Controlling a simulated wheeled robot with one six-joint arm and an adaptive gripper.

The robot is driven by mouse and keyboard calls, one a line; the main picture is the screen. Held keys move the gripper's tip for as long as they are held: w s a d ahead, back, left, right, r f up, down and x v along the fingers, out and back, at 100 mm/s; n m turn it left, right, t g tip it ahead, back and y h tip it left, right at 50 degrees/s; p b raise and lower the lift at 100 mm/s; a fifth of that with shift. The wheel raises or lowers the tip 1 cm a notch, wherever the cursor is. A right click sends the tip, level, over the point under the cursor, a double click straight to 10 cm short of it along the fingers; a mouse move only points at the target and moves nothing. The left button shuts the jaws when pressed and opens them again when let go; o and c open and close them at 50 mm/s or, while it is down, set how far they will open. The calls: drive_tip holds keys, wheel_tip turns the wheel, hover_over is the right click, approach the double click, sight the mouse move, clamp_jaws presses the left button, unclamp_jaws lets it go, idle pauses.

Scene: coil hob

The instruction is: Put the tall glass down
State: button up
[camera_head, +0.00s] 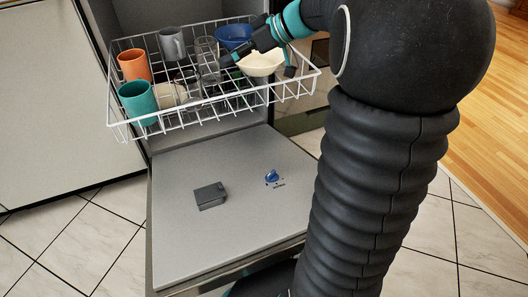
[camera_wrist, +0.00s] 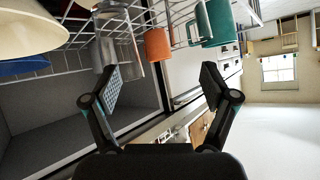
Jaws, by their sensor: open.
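A clear tall glass (camera_head: 207,50) stands in the white wire rack (camera_head: 165,127) of the open dishwasher, near the middle; another clear shape shows just in front of it. In the wrist view a grey see-through glass (camera_wrist: 104,50) is beyond my left finger, apart from the orange cup. My gripper (camera_head: 257,64) is over the right part of the rack, just right of the glass. In the wrist view my gripper (camera_wrist: 161,84) has its fingers wide apart with nothing between them. The glass's base is partly hidden by wires.
The rack also holds an orange cup (camera_head: 134,65), a grey mug (camera_head: 172,43), a teal cup (camera_head: 138,101), a cream mug (camera_head: 170,94), a blue bowl (camera_head: 233,33) and a cream bowl (camera_head: 262,62). The lowered door (camera_head: 225,235) below is mostly bare.

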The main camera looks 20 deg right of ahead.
drive_tip(key=s+a+f+m+g+h, duration=0.1)
drive_tip(key=s+a+f+m+h, duration=0.15)
drive_tip(key=s, duration=0.45)
drive_tip(key=s+a+f+m+g+h, duration=0.1)
drive_tip(key=s+a+h, duration=0.1)
drive_tip(key=s+a, duration=0.35)
drive_tip(key=s+d+f+m+h, duration=0.2)
drive_tip(key=s, duration=0.6)
drive_tip(key=s+d+f+m+t+h, duration=0.1)
drive_tip(key=s+d+f+m+h, duration=0.1)
drive_tip(key=s, duration=0.5)
drive_tip(key=shift+s+f+m+h, duration=0.4)
drive_tip(key=shift+f+m+h, duration=0.05)
drive_tip(key=shift+f+m, duration=0.15)
